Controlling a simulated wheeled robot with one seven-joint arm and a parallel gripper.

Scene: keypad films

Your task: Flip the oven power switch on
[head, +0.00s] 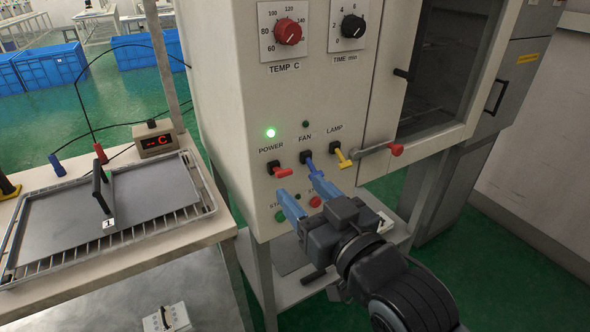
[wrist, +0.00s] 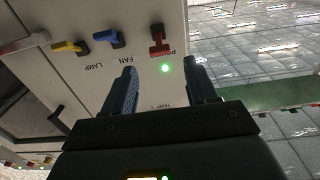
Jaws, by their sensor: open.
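The oven's POWER switch (head: 280,170) is a red lever on the white front panel (head: 235,110), below a lit green lamp (head: 270,132). In the head view its lever points out to the lower right. The red switch (wrist: 158,42) and green lamp (wrist: 166,68) also show in the wrist view, upside down, between the finger lines. My gripper (head: 298,184) is open, with two blue fingers near the panel just below the POWER and FAN switches. The wrist view (wrist: 160,72) shows nothing between the fingers. I cannot tell whether a finger touches the panel.
The blue FAN switch (head: 307,160) and yellow LAMP switch (head: 341,157) sit right of POWER. A red-knobbed door handle (head: 380,149) juts out farther right. Round buttons lie below, partly hidden by my gripper. A table with a wire rack (head: 195,215) stands at left.

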